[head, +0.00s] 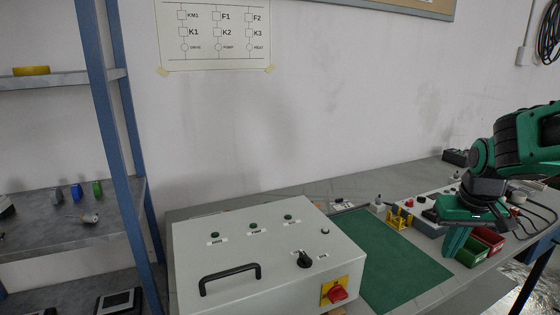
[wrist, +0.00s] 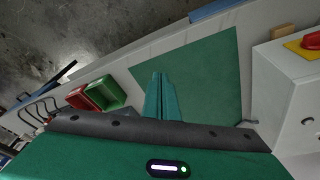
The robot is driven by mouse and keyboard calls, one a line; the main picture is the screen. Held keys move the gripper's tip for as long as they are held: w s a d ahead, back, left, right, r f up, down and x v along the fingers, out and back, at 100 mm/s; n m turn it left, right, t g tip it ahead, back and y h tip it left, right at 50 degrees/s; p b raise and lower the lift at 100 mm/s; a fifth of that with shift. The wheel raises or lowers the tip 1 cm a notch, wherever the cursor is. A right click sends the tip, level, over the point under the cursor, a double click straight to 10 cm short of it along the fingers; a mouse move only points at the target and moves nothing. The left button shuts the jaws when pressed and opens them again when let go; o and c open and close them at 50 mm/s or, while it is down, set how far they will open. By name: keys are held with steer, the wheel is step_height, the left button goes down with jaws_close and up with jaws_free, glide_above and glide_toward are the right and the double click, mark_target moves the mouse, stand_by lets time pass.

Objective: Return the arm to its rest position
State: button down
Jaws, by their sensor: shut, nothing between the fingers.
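My arm (head: 520,145) reaches in from the right side of the head view, with green and black links. My gripper (head: 452,252) points down over the right part of the bench, close to the green mat's right side. In the wrist view my gripper (wrist: 158,75) has its two green fingers together with nothing between them. The green mat (wrist: 205,70) lies behind the fingertips there. The height of the fingertips above the bench is hard to tell.
A grey control box (head: 260,260) with a black handle and red switch stands left of the green mat (head: 385,255). Red (head: 490,238) and green (head: 470,252) bins sit beside my gripper. A yellow holder (head: 398,219) stands behind the mat. A blue-posted shelf (head: 105,140) is at left.

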steer(key=s+f+m+g, duration=0.1)
steer(key=s+m, duration=0.3)
steer(key=s, duration=1.8)
steer(key=shift+s+d+f+g+y, duration=0.35)
steer(key=shift+d+f+g+y, duration=0.1)
steer(key=shift+g, duration=0.35)
steer(key=c, duration=2.1)
jaws_free()
steer(key=shift+s+a, duration=0.1)
steer(key=shift+s, duration=0.2)
steer(key=shift+o, duration=0.5)
steer(key=w+r+n+t, duration=0.1)
steer(key=w+r, duration=0.3)
steer(key=w, duration=1.2)
steer(key=shift+w+d+r+n, duration=0.2)
steer(key=shift+d+n, duration=0.15)
steer(key=shift+n, duration=0.05)
steer(key=n+t+y, duration=0.2)
steer(key=n+t, duration=0.1)
steer(key=n, duration=0.6)
glide_above(319, 206)
steer(key=s+d, duration=0.2)
steer(key=s, duration=0.2)
step_height(319, 206, down, 5)
steer(key=x, duration=0.9)
steer(key=shift+w+a+f, duration=0.15)
steer(key=shift+f, duration=0.1)
